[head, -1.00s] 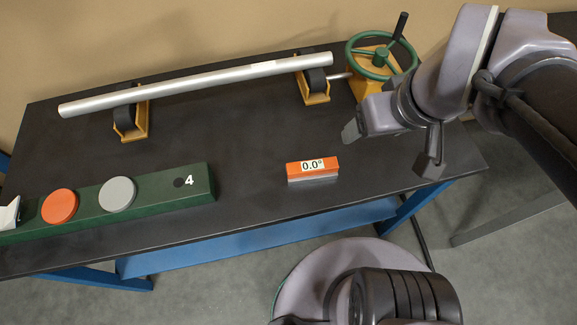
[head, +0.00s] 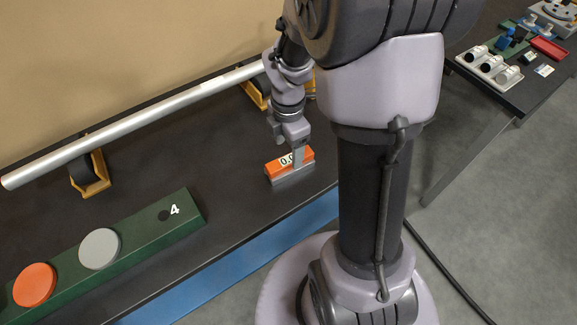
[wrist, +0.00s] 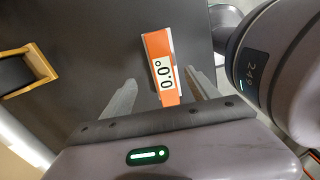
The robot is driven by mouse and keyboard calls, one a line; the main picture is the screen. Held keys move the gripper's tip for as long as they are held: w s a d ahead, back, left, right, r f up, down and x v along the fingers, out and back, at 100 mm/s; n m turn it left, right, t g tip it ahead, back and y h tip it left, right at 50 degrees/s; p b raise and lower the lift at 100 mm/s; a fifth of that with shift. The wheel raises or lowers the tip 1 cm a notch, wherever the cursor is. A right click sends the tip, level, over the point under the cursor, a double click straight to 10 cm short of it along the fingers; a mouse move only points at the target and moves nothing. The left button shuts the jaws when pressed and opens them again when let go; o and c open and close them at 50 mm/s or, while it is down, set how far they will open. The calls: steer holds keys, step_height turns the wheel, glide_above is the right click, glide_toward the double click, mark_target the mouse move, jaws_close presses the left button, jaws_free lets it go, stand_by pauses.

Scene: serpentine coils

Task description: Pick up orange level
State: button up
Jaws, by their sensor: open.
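The orange level (head: 276,170) lies on the dark table, a small orange block on a grey base with a white label reading 0.0°. It also shows in the wrist view (wrist: 157,48), running lengthwise away from my gripper. My gripper (head: 290,158) is over the level in the head view, and one finger hides part of the label. In the wrist view my gripper (wrist: 160,90) is open, with one finger on each side of the level's near end. I cannot tell whether either finger touches it.
A long silver pipe (head: 130,126) rests on yellow roller stands (head: 93,186) along the table's back. A green panel (head: 140,240) with orange and grey discs lies to the left. A second table at the upper right holds several parts. The table around the level is clear.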

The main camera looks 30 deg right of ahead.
mark_target(288, 159)
steer(key=f+b, duration=0.1)
steer(key=f, duration=0.1)
steer(key=f+b, duration=0.1)
steer(key=f, duration=0.1)
steer(key=f+b, duration=0.1)
steer(key=f, duration=0.1)
steer(key=shift+s+a+f+b, duration=0.1)
steer(key=shift+s+a+b, duration=0.2)
steer(key=shift+s+a, duration=0.1)
steer(key=shift+d+r, duration=0.1)
steer(key=shift+r, duration=0.1)
jaws_close()
